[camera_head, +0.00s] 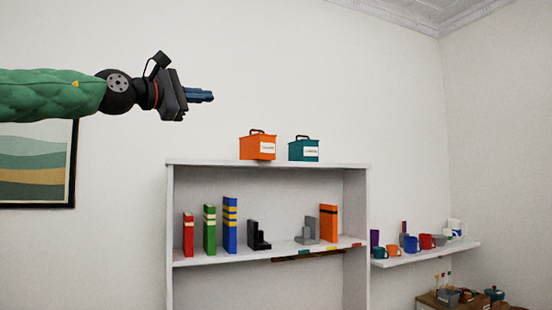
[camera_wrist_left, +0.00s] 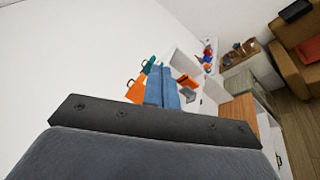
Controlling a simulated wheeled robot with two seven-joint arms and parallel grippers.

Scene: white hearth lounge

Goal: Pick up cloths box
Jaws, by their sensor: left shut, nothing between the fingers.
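Two lidded boxes with dark top handles and white labels stand on top of the white shelf unit. One is an orange box (camera_head: 250,150), the other a teal box (camera_head: 300,153) to its right. The label print is too small to read, so I cannot tell which is the cloths box. In the left wrist view the orange box (camera_wrist_left: 136,90) and the teal box (camera_wrist_left: 147,65) show beyond the blue fingers. My left gripper (camera_head: 212,96) is shut and empty, above and left of the boxes, apart from both. My right gripper is not in view.
The shelf unit (camera_head: 200,163) holds upright books, a black bookend (camera_head: 258,238) and a grey bookend (camera_head: 307,232) on its lower board. A wall shelf (camera_head: 425,255) with several mugs is at right. A framed picture (camera_head: 36,165) hangs at left. The air above the boxes is clear.

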